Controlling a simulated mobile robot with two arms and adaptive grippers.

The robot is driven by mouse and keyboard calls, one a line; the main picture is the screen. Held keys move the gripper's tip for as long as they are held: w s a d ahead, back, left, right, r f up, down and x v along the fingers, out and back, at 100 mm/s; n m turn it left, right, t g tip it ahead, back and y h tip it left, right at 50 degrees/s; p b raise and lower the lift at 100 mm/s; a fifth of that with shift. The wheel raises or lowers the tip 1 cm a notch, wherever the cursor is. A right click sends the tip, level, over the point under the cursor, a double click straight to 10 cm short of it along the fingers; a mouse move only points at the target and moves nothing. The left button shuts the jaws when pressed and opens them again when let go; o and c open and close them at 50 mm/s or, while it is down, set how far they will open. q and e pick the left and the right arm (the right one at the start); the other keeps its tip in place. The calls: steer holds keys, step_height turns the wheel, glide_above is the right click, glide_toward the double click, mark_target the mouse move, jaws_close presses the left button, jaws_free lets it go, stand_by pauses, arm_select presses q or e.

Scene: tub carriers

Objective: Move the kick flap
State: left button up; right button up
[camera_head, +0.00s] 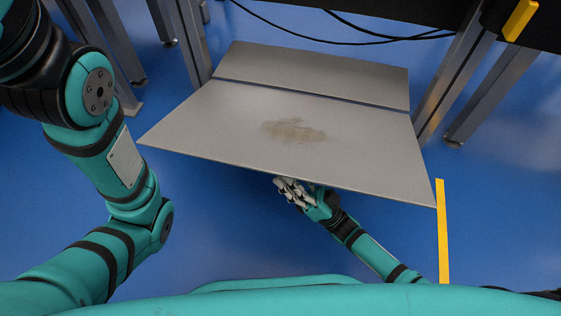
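The kick flap (225,120) is a flat grey panel in the middle of the head view, with a brown smudge on its face. A seam parts it from a narrower grey strip (310,87) behind it. My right gripper (284,186) is at the flap's near edge, with its fingertips close under or against that edge. I cannot tell whether they touch it, or whether the fingers are open or shut. My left arm stands at the left of the view, and its gripper is out of view.
Metal legs (462,75) stand at the back right, and another metal leg (188,40) stands at the back left. Black cables (340,40) run behind the flap. A yellow strip (442,232) lies on the blue floor (500,190) at the right. The floor in front of the flap is clear.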

steer(key=v, duration=0.8)
